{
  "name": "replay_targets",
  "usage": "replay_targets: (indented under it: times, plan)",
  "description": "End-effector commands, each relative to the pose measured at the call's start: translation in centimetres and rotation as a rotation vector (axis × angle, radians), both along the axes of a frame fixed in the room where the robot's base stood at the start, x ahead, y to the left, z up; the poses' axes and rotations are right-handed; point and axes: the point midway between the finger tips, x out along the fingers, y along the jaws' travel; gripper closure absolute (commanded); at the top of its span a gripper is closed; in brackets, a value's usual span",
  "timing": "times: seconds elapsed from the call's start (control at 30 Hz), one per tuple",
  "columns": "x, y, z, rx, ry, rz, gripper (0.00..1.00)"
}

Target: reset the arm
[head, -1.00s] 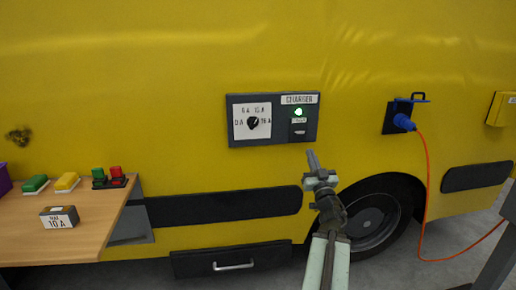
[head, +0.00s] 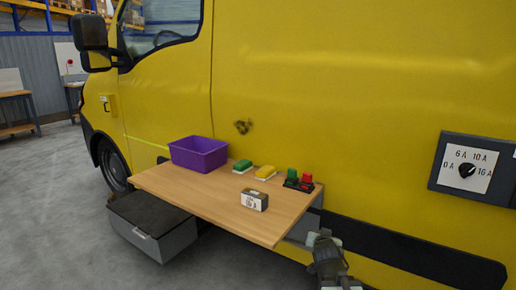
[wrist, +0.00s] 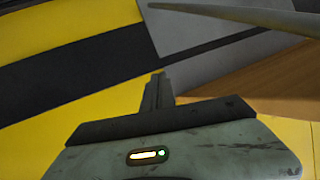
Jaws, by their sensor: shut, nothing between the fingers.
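My gripper (head: 324,238) is low in the head view, right of the wooden table's near right corner and in front of the yellow van (head: 380,130). It is shut and empty, touching nothing that I can see. In the wrist view its closed fingers (wrist: 157,92) stick up from the dark palm, with the table edge to the right and the van's black and yellow side behind. The charger panel (head: 447,184) with its black dial (head: 467,169) is at the right edge, well apart from my gripper and partly cut off.
The wooden table (head: 215,207) bears a purple bin (head: 199,153), a green block (head: 243,166), a yellow block (head: 265,172), a red-and-green switch unit (head: 299,181) and a labelled box (head: 254,200). A grey step box (head: 152,228) stands below. Floor at the left is open.

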Motion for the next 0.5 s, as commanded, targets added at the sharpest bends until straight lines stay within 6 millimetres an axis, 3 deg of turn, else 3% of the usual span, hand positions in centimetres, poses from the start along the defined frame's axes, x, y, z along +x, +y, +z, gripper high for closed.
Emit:
replay_targets:
  times: [0.03, 0.1, 0.2, 0.33, 0.5]
  plan:
    - [-1.3, 2.6, -2.7, 0.007, 0.133, 0.026, 1.00]
    - [-4.2, 4.8, -6.4, 0.014, 0.333, 0.061, 1.00]
    - [-8.5, 6.3, -10.0, 0.023, 0.578, 0.110, 1.00]
    - [-14.1, 7.4, -12.6, 0.038, 0.840, 0.195, 1.00]
    - [-21.0, 8.5, -13.6, 0.030, 1.140, 0.352, 1.00]
